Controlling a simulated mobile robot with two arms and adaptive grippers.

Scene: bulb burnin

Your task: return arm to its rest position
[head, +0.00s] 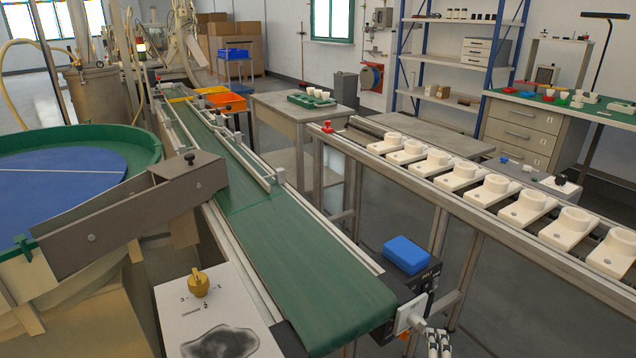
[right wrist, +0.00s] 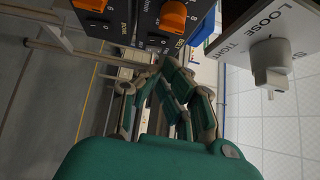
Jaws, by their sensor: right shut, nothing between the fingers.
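My right gripper (head: 436,338) shows at the bottom edge of the head view, just below a white panel with a knob (head: 409,315) at the conveyor's near end. In the right wrist view the green and grey fingers of the right gripper (right wrist: 165,72) are closed together with nothing between them. The white panel (right wrist: 240,32) there is marked LOOSE and TIGHT, and its pale knob (right wrist: 270,57) stands to the right, apart from the fingers. My left gripper is not in view.
A black control box (right wrist: 128,18) with orange knobs is close to the right fingers. A blue block (head: 407,254) sits on it beside the green conveyor (head: 290,265). A rail with several white sockets (head: 490,188) runs along the right. Floor shows between conveyor and rail.

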